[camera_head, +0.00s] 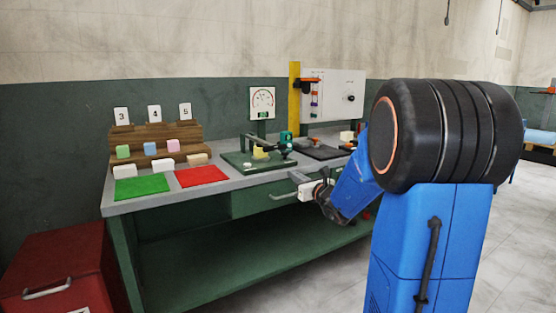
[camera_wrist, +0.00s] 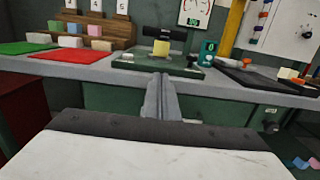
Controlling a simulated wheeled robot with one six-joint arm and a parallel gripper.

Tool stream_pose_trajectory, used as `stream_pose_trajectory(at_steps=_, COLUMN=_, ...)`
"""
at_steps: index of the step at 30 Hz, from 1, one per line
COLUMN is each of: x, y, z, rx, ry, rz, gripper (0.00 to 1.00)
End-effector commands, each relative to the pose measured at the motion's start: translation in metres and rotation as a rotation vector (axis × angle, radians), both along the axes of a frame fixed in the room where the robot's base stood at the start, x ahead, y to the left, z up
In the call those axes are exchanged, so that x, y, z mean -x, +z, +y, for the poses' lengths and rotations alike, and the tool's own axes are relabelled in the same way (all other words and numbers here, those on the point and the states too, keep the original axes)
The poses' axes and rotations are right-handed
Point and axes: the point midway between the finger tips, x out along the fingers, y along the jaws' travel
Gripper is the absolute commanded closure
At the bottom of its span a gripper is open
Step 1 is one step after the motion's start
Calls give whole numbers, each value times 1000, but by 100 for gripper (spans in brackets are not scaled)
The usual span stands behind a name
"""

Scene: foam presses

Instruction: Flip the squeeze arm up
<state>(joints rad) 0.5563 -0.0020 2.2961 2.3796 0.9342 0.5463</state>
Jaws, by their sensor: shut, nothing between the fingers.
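The squeeze press has a green base plate (camera_head: 240,161) on the bench, also in the wrist view (camera_wrist: 128,65). A yellow foam block (camera_head: 260,153) sits on the plate; it shows in the wrist view (camera_wrist: 161,48) too. A teal gauge unit (camera_head: 286,139) stands at the press's right. My gripper (camera_head: 304,191) is shut and empty, in front of the bench edge and below the press. Its closed fingers (camera_wrist: 159,96) point towards the plate in the wrist view.
The grey bench (camera_head: 225,189) holds a green mat (camera_head: 142,186), a red mat (camera_head: 201,176) and a wooden step rack (camera_head: 155,135) with foam blocks at left. A dark plate (camera_head: 320,152) lies right of the press.

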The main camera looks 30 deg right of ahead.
Motion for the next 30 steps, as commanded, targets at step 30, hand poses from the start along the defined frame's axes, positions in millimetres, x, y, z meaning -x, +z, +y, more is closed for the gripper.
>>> stream_pose_trajectory(at_steps=30, x=-102, y=4, z=5, rx=1, ry=3, rz=1, gripper=100)
